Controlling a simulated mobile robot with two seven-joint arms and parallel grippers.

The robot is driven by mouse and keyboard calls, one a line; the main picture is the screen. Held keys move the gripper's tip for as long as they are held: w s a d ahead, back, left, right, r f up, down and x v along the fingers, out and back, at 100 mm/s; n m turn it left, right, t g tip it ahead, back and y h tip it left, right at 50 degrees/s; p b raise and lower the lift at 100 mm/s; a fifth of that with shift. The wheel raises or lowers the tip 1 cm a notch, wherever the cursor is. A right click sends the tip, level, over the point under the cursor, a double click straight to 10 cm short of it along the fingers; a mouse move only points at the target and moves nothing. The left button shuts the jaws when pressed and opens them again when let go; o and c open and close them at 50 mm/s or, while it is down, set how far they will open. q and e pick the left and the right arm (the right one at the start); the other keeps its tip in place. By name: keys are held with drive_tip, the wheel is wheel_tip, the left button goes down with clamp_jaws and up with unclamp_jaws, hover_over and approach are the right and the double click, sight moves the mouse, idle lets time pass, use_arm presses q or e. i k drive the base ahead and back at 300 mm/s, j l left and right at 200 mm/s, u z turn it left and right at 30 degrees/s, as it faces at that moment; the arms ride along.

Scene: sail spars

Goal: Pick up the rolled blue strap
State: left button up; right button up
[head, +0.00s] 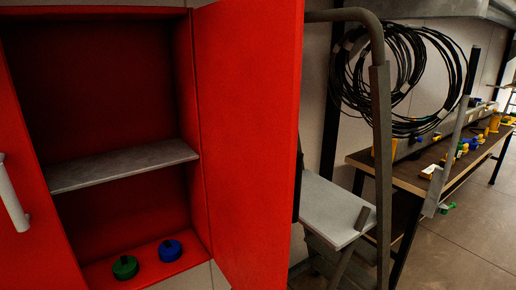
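A blue rolled strap (170,250) lies on the floor of the red cabinet (205,262), near its front right. It is a small round coil with a dark piece on top. A similar green roll (125,267) lies just left of it, apart from it. Neither of my grippers shows in the head view.
The red cabinet door (247,140) stands open to the right of the rolls. A grey shelf (125,166) crosses the cabinet above them. A grey handle (12,195) is on the left door. A metal frame (381,150) and a cluttered workbench (408,180) stand at right.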

sight(169, 250)
drive_tip(key=k, duration=0.6)
drive_tip(key=u, duration=1.3)
drive_tip(key=l+u, duration=0.4)
drive_tip(key=l, duration=0.3)
drive_tip(key=k+l, duration=0.1)
drive_tip(key=l, duration=2.15)
drive_tip(key=j+z, duration=0.1)
drive_tip(key=j, duration=0.3)
drive_tip(key=k+j+z, duration=0.15)
drive_tip(key=j, duration=0.2)
drive_tip(key=k+j+z, duration=0.1)
drive_tip(key=j, duration=0.3)
drive_tip(key=k+j+z, duration=0.15)
drive_tip(key=j, duration=0.2)
